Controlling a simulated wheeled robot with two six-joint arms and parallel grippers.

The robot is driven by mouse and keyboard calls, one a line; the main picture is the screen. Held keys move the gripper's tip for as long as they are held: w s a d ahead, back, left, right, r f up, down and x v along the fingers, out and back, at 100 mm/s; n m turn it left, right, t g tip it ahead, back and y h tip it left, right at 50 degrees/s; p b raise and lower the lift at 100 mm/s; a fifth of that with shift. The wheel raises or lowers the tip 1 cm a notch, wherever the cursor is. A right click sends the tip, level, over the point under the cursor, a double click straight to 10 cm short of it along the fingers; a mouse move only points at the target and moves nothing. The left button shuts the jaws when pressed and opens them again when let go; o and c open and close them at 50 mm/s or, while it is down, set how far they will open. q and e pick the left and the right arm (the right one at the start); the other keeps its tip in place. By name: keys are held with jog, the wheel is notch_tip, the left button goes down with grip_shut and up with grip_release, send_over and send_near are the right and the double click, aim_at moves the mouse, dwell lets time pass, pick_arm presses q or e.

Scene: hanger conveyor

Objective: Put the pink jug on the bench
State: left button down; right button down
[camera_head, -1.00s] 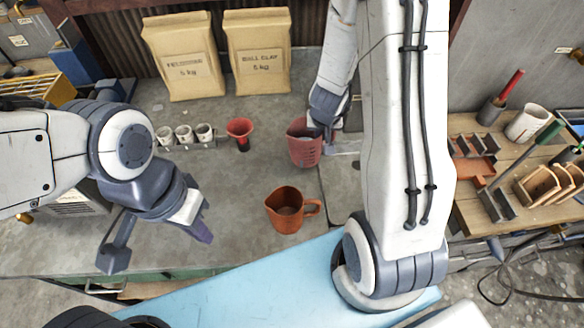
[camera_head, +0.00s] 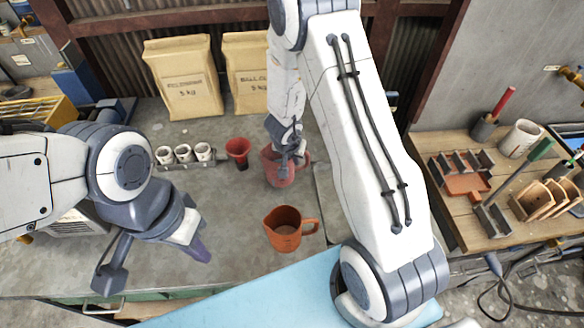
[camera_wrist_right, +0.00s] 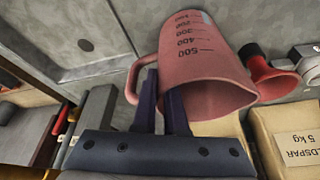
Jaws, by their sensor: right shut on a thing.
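The pink jug (camera_head: 277,170), with measuring marks, is over the grey bench (camera_head: 225,205), right of the red funnel. My right gripper (camera_head: 290,147) is at the jug. In the right wrist view the jug (camera_wrist_right: 207,75) fills the upper middle, and my right gripper's fingers (camera_wrist_right: 162,105) are shut on it at its handle side. I cannot tell whether its base touches the bench. My left gripper (camera_head: 192,243) is empty above the bench's front left; its finger gap is hidden.
An orange-brown jug (camera_head: 284,231) stands nearer the front edge. A red funnel (camera_head: 238,152) and a rack of white cups (camera_head: 184,156) are left of the pink jug. Paper bags (camera_head: 183,80) stand at the back. A wooden side table (camera_head: 445,200) with tools is at right.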

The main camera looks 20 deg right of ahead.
aim_at(292, 168)
notch_tip(292, 168, down, 4)
jog(key=b, duration=0.2)
jog(key=shift+a+f+b, duration=0.1)
jog(key=shift+b, duration=0.2)
jog(key=c, duration=1.4)
grip_release()
jog(key=shift+f, duration=0.15)
jog(key=o, duration=0.4)
